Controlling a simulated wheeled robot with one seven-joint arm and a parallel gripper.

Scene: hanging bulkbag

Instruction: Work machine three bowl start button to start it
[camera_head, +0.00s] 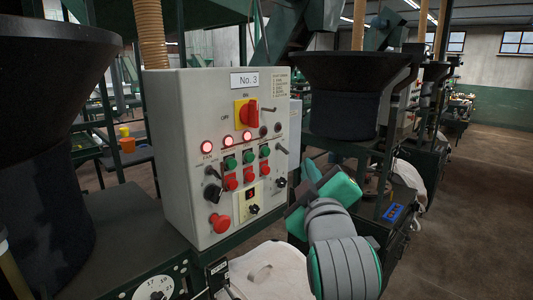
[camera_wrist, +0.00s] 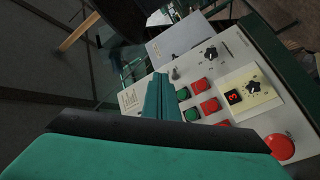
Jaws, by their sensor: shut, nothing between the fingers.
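The grey control box (camera_head: 184,109) labelled No. 3 stands left of centre in the head view. It has a row of green buttons (camera_head: 248,157) above a row of red buttons (camera_head: 248,174). Red lamps (camera_head: 229,141) glow above them. The button labels are too small to read. My gripper (camera_head: 297,212) is right of the box, apart from the buttons, and shut with nothing held. In the wrist view its teal fingers (camera_wrist: 165,100) overlap part of the panel. Two green buttons (camera_wrist: 191,114) and the red ones (camera_wrist: 208,105) show beside them.
A red mushroom button (camera_head: 219,223), black knobs (camera_head: 212,193) and a red-yellow rotary switch (camera_head: 246,112) stick out of the panel. A black bowl (camera_head: 40,110) stands left of the box, another (camera_head: 345,90) behind right. A white bag (camera_head: 265,272) lies below. Open floor (camera_head: 475,220) is at right.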

